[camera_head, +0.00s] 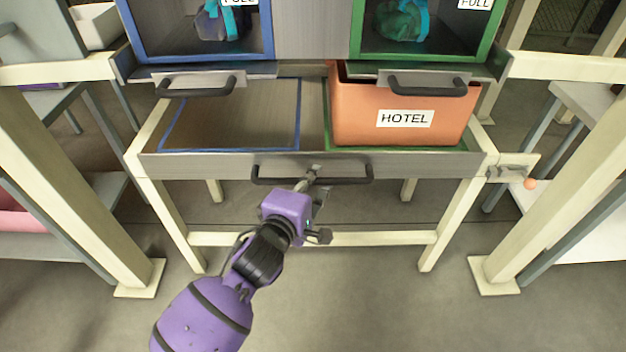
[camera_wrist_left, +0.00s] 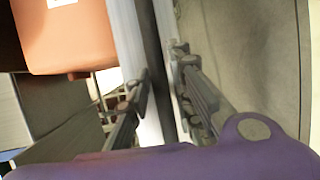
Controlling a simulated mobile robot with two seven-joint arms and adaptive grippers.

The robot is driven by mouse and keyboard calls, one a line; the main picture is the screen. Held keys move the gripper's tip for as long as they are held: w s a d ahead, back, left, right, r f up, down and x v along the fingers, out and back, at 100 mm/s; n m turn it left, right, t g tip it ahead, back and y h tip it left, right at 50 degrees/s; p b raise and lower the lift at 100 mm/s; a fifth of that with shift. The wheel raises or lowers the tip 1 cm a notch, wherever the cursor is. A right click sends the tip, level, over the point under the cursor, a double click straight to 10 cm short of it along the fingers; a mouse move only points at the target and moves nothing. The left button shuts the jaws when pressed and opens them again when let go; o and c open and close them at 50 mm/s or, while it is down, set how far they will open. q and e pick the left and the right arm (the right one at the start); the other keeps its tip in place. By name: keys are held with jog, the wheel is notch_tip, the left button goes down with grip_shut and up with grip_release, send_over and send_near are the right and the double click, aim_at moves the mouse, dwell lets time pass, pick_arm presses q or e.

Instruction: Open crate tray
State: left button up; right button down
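The crate tray (camera_head: 232,105) is a flat brown panel with blue and green outlines, behind a grey front board. A dark bar handle (camera_head: 345,178) runs along that front. My left gripper (camera_head: 311,176) is at the middle of this handle in the head view. In the left wrist view, the gripper's two fingers (camera_wrist_left: 162,78) are apart, one on each side of the dark bar (camera_wrist_left: 154,50). A pale strip shows between the left-hand finger and the bar, so the gripper looks open around the handle. My right gripper is in neither view.
An orange crate labelled HOTEL (camera_head: 400,115) stands on the tray's right half. Above, blue-framed (camera_head: 268,30) and green-framed (camera_head: 357,30) bins hold bags, with handles (camera_head: 200,91) below. A latch with an orange knob (camera_head: 530,183) sits at right. The floor in front is clear.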

pick_arm(q)
grip_shut()
jog(key=shift+s, duration=0.1)
